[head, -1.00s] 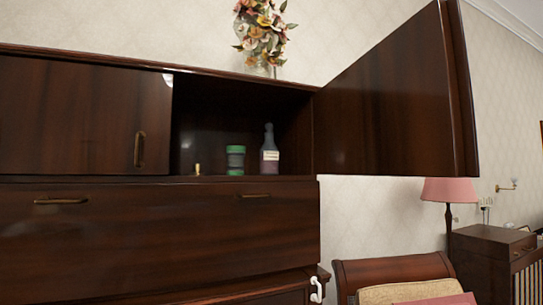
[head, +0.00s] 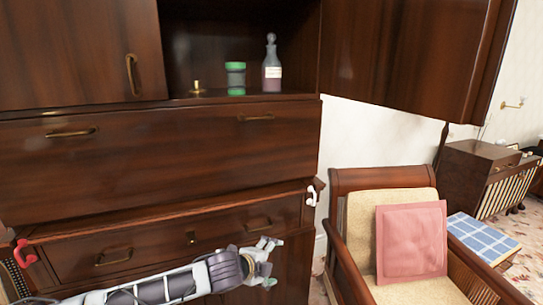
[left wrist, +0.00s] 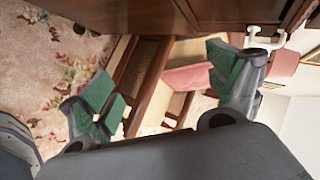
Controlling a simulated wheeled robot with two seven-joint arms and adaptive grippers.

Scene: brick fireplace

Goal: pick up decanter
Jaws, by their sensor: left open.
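The decanter (head: 271,66) is a clear glass bottle with a stopper, a white label and dark purple contents. It stands upright in the open cabinet compartment, right of a green-lidded jar (head: 235,77). My left gripper (head: 268,262) is low in the head view, in front of the lower cabinet, well below the decanter. In the left wrist view its two green-padded fingers (left wrist: 160,85) are spread apart with nothing between them. The decanter does not show in the left wrist view. My right gripper is not in view.
The cabinet door (head: 405,55) stands open to the right of the compartment. A small brass object (head: 197,88) stands left of the jar. A white hook (head: 312,196) sticks out at the cabinet's edge. An armchair with a pink cushion (head: 411,240) stands to the right.

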